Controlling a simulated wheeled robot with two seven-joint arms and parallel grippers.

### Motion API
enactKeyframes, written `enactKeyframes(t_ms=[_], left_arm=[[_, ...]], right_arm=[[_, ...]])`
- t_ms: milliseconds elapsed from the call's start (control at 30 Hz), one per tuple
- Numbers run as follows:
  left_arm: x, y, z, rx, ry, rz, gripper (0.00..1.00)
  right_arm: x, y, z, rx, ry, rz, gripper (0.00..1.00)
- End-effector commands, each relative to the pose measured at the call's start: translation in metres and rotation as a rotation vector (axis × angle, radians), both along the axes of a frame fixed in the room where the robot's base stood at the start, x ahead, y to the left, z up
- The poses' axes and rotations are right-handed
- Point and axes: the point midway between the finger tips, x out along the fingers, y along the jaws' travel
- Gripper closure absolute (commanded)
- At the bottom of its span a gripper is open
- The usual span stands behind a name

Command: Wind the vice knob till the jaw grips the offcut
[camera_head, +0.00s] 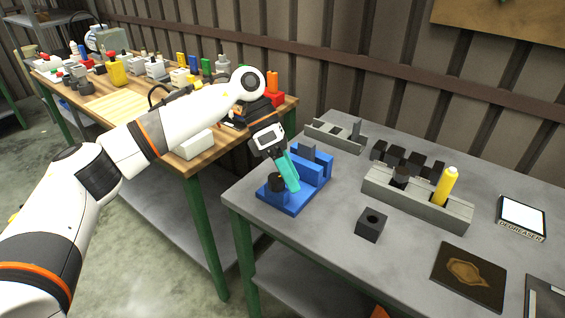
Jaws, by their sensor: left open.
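The blue vice (308,194) stands at the left end of the grey table, with a black knob (277,182) on its near left side. A small grey block (308,151), which looks like the offcut, stands upright between the blue parts of the vice. Whether the jaw touches it is too small to tell. My left gripper (291,184) reaches down over the vice with its teal fingers tilted, tips just right of the knob. It is open and holds nothing that I can see. The fingers hide part of the vice. My right gripper is not in view.
A grey holder (415,203) with a yellow bottle (446,186) stands to the right. A black block (371,225) with a hole sits in front of it. A grey fixture (335,137) is behind the vice. The wooden bench (120,104) at left is crowded. The table's front left is clear.

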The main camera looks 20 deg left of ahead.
Motion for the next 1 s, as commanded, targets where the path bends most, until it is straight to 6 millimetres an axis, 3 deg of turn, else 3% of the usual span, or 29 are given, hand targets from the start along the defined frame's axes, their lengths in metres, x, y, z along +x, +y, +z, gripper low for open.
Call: enactKeyframes(t_ms=[100, 267, 400, 600, 800, 1000], left_arm=[[-0.026, -0.008, -0.008, -0.264, 0.372, 0.311, 0.42], [-0.033, 0.005, -0.005, -0.529, 0.958, 0.752, 0.42], [-0.025, 0.043, -0.014, -0.684, 1.520, 1.124, 0.42], [-0.020, 0.099, -0.049, -0.790, 2.148, 1.489, 0.42], [-0.020, 0.119, -0.068, -0.820, 2.384, 1.607, 0.42], [-0.004, 0.100, -0.066, -0.822, 2.392, 1.603, 0.42]], right_arm=[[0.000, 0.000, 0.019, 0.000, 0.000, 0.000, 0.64], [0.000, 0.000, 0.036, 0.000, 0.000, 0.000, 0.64], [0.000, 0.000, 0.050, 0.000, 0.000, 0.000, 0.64], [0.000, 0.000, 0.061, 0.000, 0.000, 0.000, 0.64], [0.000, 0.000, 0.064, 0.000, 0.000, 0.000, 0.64], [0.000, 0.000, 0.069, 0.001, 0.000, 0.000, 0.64]])
